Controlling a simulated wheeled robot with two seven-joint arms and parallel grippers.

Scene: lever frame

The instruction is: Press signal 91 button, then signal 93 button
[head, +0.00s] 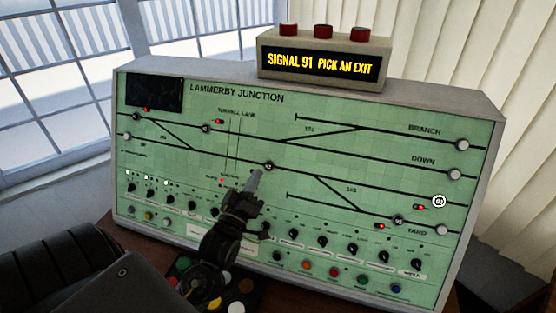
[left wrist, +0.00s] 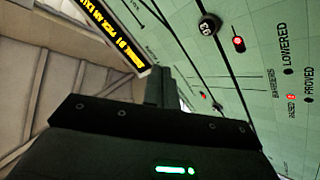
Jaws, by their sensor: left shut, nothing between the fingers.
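The green signal panel (head: 340,150) has its display (head: 318,65) lit with "SIGNAL 91 PICK AN EXIT". The signal 93 button (head: 268,165) is a dark round knob on a track line; its number shows in the left wrist view (left wrist: 209,27), beside a red lamp. My left gripper (head: 256,175) is shut and empty, its tip just below and left of that button; contact cannot be told. One button (head: 438,201) at the right shows a bright white ring; its number is too small to read. I cannot tell by label which button is signal 91. My right gripper is not in view.
Several dark rotary switches (head: 322,241) and coloured buttons (head: 333,272) line the lower panel. Red push tops (head: 323,31) sit on the display box. A dark case with coloured discs (head: 237,307) lies in front. Windows and blinds stand behind.

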